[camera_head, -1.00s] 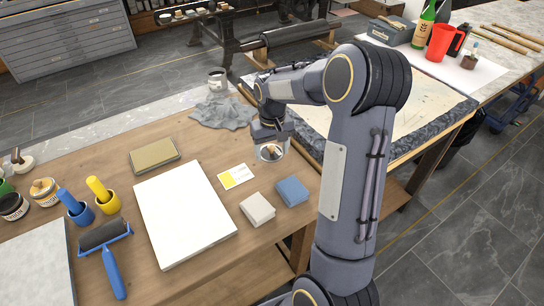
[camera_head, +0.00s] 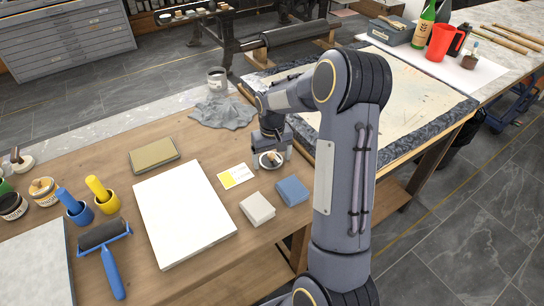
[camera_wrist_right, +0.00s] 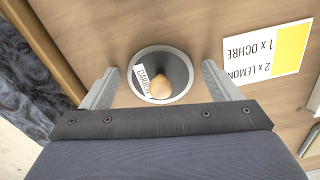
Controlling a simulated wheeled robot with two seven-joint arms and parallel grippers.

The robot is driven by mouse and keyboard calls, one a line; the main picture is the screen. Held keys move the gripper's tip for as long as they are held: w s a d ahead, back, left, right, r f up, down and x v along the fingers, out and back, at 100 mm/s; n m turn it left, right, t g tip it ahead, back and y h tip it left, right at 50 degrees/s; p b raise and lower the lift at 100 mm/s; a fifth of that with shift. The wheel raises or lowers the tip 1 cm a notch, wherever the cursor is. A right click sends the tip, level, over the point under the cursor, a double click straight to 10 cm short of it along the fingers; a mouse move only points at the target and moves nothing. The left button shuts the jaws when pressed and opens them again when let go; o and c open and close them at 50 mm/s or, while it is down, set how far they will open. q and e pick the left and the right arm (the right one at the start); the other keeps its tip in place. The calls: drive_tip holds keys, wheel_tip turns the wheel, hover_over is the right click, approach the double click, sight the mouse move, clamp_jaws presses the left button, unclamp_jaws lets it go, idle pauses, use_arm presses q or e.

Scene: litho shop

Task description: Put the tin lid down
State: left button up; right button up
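The tin lid (camera_head: 271,160) is a round grey disc with a pale rim, lying on the wooden bench. In the right wrist view the lid (camera_wrist_right: 177,67) shows a tan knob-like piece and a white label reading "CARBON", partly covered. My right gripper (camera_head: 272,160) is open above and around the lid. In the wrist view its two fingers (camera_wrist_right: 160,82) stand on either side of the lid, with a gap of bare wood on each side. My left gripper is not in view.
A yellow-and-white card (camera_head: 238,178) lies just left of the lid. A grey block (camera_head: 257,209) and a blue block (camera_head: 292,191) lie in front. A white slab (camera_head: 185,212) is further left.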

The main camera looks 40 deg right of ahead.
sight(272, 157)
drive_tip(key=shift+o, duration=0.3)
drive_tip(key=shift+r, duration=0.45)
wheel_tip(272, 157, up, 11)
drive_tip(key=p, duration=0.1)
drive_tip(key=s+a+r+t+y, duration=0.1)
drive_tip(key=s+a+r+t, duration=0.1)
drive_tip(key=s+a+r, duration=0.25)
drive_tip(key=s+a+n+t+y, duration=0.1)
drive_tip(key=s+a, duration=0.6)
drive_tip(key=s, duration=0.2)
drive_tip(key=s+a+n+t+y, duration=0.1)
drive_tip(key=s+a+t, duration=0.1)
drive_tip(key=s+a, duration=0.5)
drive_tip(key=s+f, duration=0.1)
drive_tip(key=s, duration=0.1)
drive_tip(key=shift+s+a+t+y, duration=0.3)
drive_tip(key=shift+s+y, duration=0.1)
drive_tip(key=shift+r, duration=0.15)
